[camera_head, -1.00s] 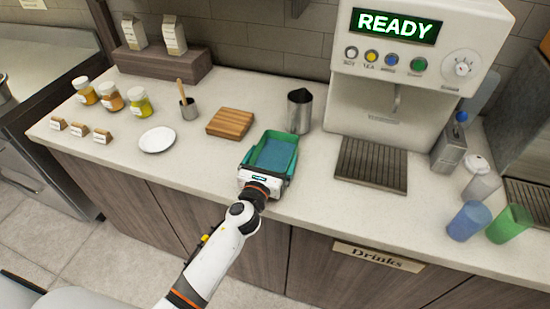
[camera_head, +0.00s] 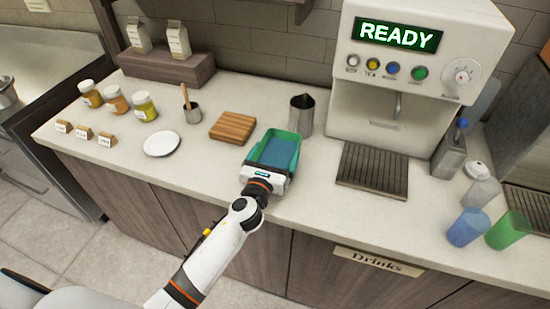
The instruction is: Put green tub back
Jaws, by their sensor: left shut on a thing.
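I cannot tell whether the tub touches the counter. My right gripper is not in view.
The wooden board (camera_head: 233,127), white plate (camera_head: 161,143) and metal pitcher (camera_head: 301,115) stand near the tub. The drinks machine (camera_head: 417,75) with its drip tray (camera_head: 373,170) is to the right. Blue (camera_head: 467,228) and green (camera_head: 508,230) cups stand at the far right.

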